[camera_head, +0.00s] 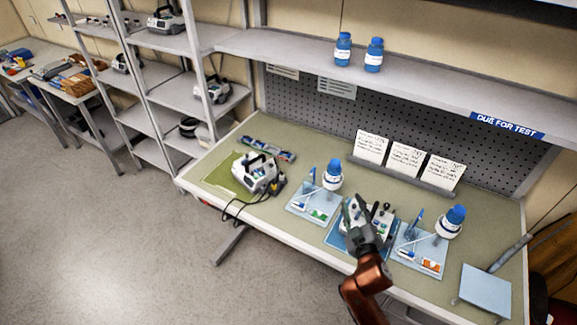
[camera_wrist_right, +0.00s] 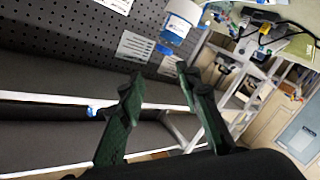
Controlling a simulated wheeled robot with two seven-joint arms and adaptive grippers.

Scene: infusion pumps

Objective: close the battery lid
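An infusion pump (camera_head: 382,225) lies on a blue mat (camera_head: 334,238) near the front edge of the workbench, partly hidden by my right gripper (camera_head: 357,207). I cannot make out its battery lid. The right gripper is over the pump's left part in the head view; I cannot tell whether it touches. In the right wrist view its two green fingers (camera_wrist_right: 160,85) are apart with nothing between them. A second grey-white pump (camera_head: 258,173) with a handle and black cable stands on a green mat at the bench's left. My left gripper is not in view.
Light blue trays (camera_head: 297,204) (camera_head: 436,272) with blue-capped bottles (camera_head: 332,175) (camera_head: 451,221) flank the middle pump. White cards (camera_head: 405,160) stand behind it. A shelf (camera_head: 300,48) overhangs the bench. A blue-grey pad (camera_head: 486,290) lies at right. A bottle (camera_wrist_right: 180,22) shows beyond the fingers.

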